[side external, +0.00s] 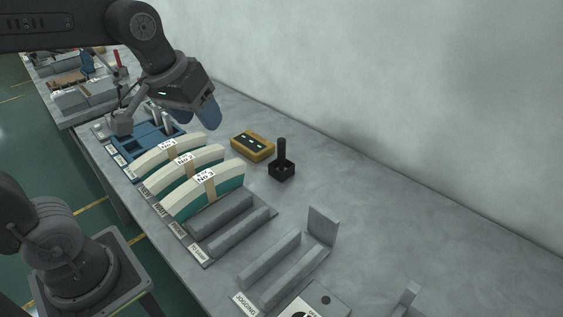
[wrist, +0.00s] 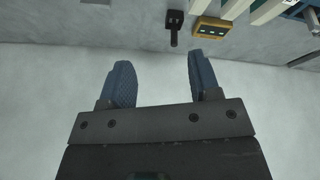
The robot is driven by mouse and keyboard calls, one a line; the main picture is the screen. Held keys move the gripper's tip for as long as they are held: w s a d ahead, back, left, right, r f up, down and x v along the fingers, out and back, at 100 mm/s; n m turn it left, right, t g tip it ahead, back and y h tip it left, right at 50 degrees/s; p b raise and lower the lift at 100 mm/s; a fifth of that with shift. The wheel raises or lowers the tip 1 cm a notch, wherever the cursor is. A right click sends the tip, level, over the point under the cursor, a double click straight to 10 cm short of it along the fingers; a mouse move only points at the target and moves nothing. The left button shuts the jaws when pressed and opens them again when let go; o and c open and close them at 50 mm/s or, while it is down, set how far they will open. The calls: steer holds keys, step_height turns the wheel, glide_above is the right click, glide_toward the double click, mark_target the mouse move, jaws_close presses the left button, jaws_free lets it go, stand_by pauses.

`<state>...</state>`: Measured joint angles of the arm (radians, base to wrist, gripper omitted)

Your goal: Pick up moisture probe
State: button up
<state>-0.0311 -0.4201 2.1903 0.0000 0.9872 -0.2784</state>
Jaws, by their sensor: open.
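A black upright stick, which looks like the moisture probe (side external: 281,151), stands in a small black square holder (side external: 282,172) on the bench. The probe also shows at the top of the wrist view (wrist: 174,38), with its holder (wrist: 175,17). A yellow box (side external: 252,146) with small lit windows lies just left of the holder. My gripper (side external: 197,118) is open and empty, raised above the bench to the left of the probe in the side view. In the wrist view my gripper's blue fingers (wrist: 158,62) are spread apart, with the probe beyond them.
Curved cream-and-green stacks (side external: 203,190) labelled No. 1 to No. 3 stand in front of the yellow box. Grey slotted racks (side external: 232,226) lie at the front, and a blue tray (side external: 150,142) at the left. The bench right of the holder is clear up to the wall.

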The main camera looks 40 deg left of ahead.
steer(key=w+a+n+g, duration=0.2)
steer(key=w+n, duration=0.2)
steer(key=w, duration=0.7)
steer(key=n+g, duration=0.2)
steer(key=n, duration=0.7)
glide_above(281, 149)
step_height(281, 149, down, 12)
steer(key=f, duration=0.8)
steer(key=shift+w+a+f, duration=0.1)
steer(key=shift+w+a, duration=0.1)
steer(key=shift+w, duration=0.1)
steer(key=shift+w+a+f, duration=0.1)
steer(key=shift+f, duration=1.45)
steer(key=shift+w+a+f, duration=0.1)
steer(key=shift+f, duration=1.45)
steer(key=c, duration=1)
steer(key=shift+r, duration=0.1)
